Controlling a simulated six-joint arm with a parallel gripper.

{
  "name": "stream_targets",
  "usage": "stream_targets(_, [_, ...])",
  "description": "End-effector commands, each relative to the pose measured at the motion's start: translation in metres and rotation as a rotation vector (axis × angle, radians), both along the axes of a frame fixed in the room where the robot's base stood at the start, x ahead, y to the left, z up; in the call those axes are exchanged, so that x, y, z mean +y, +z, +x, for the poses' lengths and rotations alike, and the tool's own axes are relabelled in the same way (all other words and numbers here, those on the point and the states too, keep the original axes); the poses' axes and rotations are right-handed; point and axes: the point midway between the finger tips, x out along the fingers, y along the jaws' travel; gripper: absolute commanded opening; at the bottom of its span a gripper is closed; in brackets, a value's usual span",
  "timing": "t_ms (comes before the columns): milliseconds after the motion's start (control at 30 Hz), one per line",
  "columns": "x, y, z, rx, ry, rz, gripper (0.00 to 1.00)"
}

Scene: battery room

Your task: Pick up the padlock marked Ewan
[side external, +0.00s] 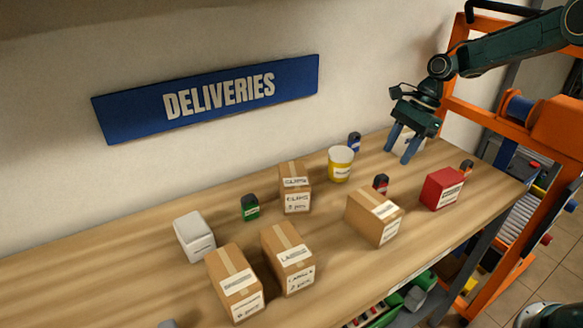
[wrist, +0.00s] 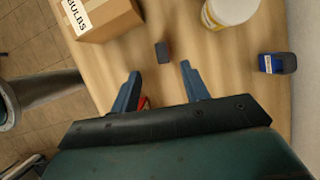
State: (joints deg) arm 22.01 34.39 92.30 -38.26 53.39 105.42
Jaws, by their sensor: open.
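Several small padlocks with dark tops stand on the wooden bench: a green one (side external: 250,208), a blue one (side external: 354,142), a red one (side external: 380,184) and another (side external: 466,167) at the right end. Their labels are too small to read, so I cannot tell which is marked Ewan. My gripper (side external: 397,155) is open and empty above the right part of the bench. In the wrist view, a dark-topped padlock (wrist: 162,53) shows just beyond the gap between my fingertips (wrist: 159,70). The blue padlock (wrist: 277,63) lies to the right there.
A yellow-and-white tub (side external: 341,164), a red box (side external: 441,189), a white box (side external: 195,237) and several cardboard boxes (side external: 374,217) stand around the padlocks. A wall with a blue DELIVERIES sign (side external: 207,99) is behind. An orange frame (side external: 450,110) stands at the right.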

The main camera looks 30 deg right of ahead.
Motion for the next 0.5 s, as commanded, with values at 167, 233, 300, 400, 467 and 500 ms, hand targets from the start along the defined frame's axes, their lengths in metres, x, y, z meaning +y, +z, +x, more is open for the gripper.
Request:
stream_targets(167, [0.01,-0.023,0.001,0.002,0.002,0.001,0.45])
stream_targets(233, [0.012,-0.029,0.001,0.003,0.001,0.0,0.45])
stream_targets(300, [0.013,-0.032,0.001,0.001,0.001,0.0,0.45])
stream_targets(400, [0.014,-0.034,0.001,-0.002,0.001,-0.001,0.45])
stream_targets(467, [0.014,-0.034,0.002,-0.001,0.001,-0.001,0.45])
stream_targets(500, [0.014,-0.034,0.002,-0.001,0.001,-0.001,0.45])
